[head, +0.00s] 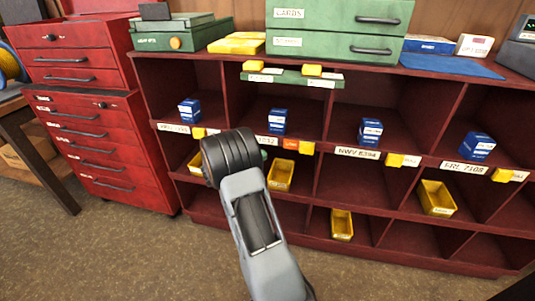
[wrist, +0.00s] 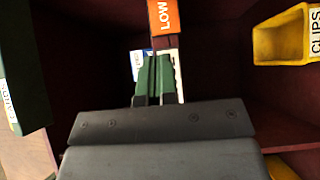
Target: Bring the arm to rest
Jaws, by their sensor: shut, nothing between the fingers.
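My arm (head: 250,215) reaches up and forward from the bottom of the head view, in front of the red shelf unit (head: 315,160). Its black joint hides most of my gripper there. In the wrist view my gripper (wrist: 154,62) shows as two green fingers side by side, shut, with nothing seen between them. The fingertips point toward an orange tag reading LOW (wrist: 164,17). I cannot tell whether they touch anything. The orange tag also shows in the head view (head: 290,144), on the shelf edge right of the arm.
Blue boxes (head: 278,121) stand in the upper compartments, and yellow bins (head: 437,198) sit in lower ones. A yellow bin marked CLIPS (wrist: 290,38) is at the wrist view's upper right. A red drawer cabinet (head: 97,138) stands at left. The floor (head: 130,255) in front is clear.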

